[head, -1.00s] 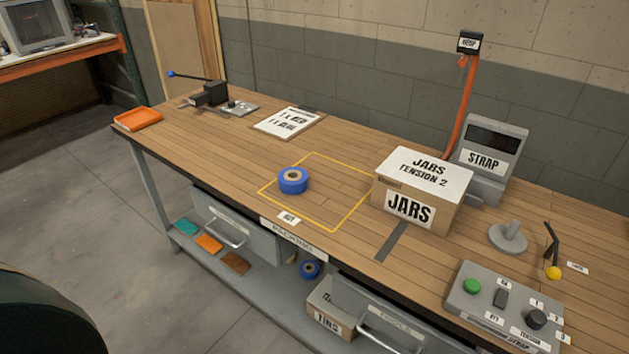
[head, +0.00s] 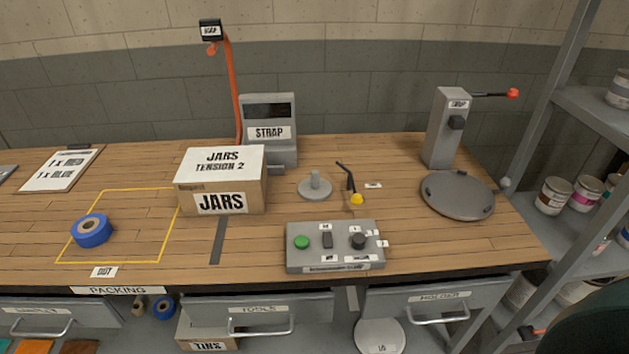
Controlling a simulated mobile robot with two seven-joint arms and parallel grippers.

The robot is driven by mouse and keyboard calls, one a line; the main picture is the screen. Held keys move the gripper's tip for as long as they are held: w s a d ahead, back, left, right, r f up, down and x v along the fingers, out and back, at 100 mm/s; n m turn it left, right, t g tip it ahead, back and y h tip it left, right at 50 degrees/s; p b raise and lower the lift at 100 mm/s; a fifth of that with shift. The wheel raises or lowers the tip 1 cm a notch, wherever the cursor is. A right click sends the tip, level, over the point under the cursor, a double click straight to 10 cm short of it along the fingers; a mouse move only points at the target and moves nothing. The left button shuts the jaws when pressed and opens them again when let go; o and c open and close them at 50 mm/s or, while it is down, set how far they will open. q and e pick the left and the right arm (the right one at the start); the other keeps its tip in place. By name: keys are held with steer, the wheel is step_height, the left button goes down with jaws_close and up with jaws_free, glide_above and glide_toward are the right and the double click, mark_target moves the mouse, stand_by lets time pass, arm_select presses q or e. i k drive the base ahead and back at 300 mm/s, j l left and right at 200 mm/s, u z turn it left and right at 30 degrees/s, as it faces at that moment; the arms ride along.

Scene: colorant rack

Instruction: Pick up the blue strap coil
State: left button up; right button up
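A blue strap coil (head: 91,230) with a tan core lies on the wooden bench top at the left, inside the yellow taped outline (head: 160,236) marked OUT. A second blue coil (head: 163,308) sits on the shelf under the bench, partly hidden by the bench edge and drawers. Neither of my grippers shows in the head view.
A JARS box (head: 221,178) stands right of the outline, before the STRAP machine (head: 269,125). A control box (head: 335,245) is at the front edge. A round turntable (head: 457,195) and a shelf of cans (head: 556,194) are at right. A clipboard (head: 62,168) lies behind the coil.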

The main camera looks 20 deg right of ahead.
mark_target(92, 231)
steer(key=z, duration=0.35)
steer(key=j+z, duration=0.45)
steer(key=k+j+z, duration=0.1)
steer(key=j+z, duration=0.35)
steer(key=k+j+z, duration=0.1)
steer(key=j, duration=0.25)
steer(key=k+j+z, duration=0.1)
steer(key=j, duration=0.25)
steer(key=k+j+z, duration=0.1)
steer(key=j, duration=0.25)
